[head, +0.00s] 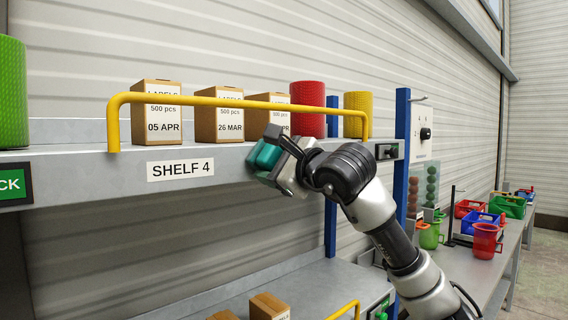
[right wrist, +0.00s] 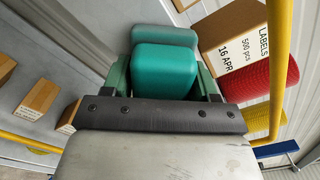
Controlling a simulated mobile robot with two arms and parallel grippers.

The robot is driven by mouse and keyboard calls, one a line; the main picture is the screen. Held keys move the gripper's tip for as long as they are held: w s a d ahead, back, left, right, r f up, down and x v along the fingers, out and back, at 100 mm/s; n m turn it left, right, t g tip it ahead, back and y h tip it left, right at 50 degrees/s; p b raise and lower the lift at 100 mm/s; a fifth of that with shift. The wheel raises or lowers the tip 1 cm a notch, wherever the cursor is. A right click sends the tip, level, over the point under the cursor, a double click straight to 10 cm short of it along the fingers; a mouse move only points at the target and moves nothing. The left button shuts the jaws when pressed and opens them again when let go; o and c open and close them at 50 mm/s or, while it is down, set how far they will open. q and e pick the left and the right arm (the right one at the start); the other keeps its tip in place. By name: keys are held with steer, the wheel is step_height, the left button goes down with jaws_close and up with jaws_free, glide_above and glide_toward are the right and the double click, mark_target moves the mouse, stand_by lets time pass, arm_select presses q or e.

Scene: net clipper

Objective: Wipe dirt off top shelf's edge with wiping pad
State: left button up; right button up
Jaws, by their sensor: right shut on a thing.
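The top shelf (head: 100,180) is grey, with a "SHELF 4" label on its front edge. My right gripper (head: 283,160) is at this edge, right of the label, and is shut on a teal wiping pad (head: 264,154). The pad is at the front edge; I cannot tell if it touches. In the right wrist view the pad (right wrist: 165,72) sits between the fingers, with a blurred teal shape just beyond it. I see no clear dirt on the edge; the part behind the pad and gripper is hidden. My left gripper is not in view.
A yellow rail (head: 220,100) runs above the shelf's front edge, close to my right gripper. Behind it stand label boxes (head: 157,112), a red roll (head: 308,108) and a yellow roll (head: 357,112). A blue post (head: 402,150) stands at right. A lower shelf (head: 330,280) lies below.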

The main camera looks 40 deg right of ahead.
mark_target(256, 165)
steer(key=shift+s+a, duration=0.15)
steer(key=shift+a, duration=1.8)
steer(key=shift+s+d+f+b, duration=0.15)
steer(key=shift+s+b, duration=0.35)
steer(key=shift+s, duration=0.15)
steer(key=shift+s+d+b, duration=0.15)
steer(key=shift+s+b, duration=0.5)
steer(key=shift+s, duration=1.65)
steer(key=shift+s+d+b, duration=0.15)
steer(key=shift+s+b, duration=0.3)
steer(key=shift+s, duration=1.1)
